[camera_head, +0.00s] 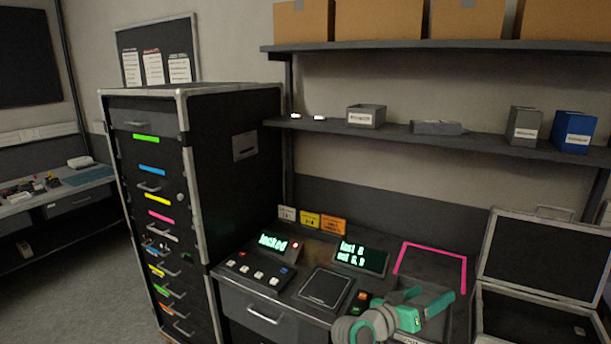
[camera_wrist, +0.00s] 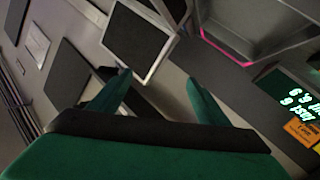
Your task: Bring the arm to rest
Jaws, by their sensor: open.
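That pad (camera_head: 325,288) lies on the bench to the left of my gripper in the head view. My arm hides part of the bench front.
A tall black drawer cabinet (camera_head: 240,190) stands left of the bench. Small displays (camera_head: 360,256) stand at the bench back, near a pink-outlined tray (camera_head: 437,252). An open black case (camera_head: 545,258) is at the right. A shelf (camera_head: 390,130) with bins runs above.

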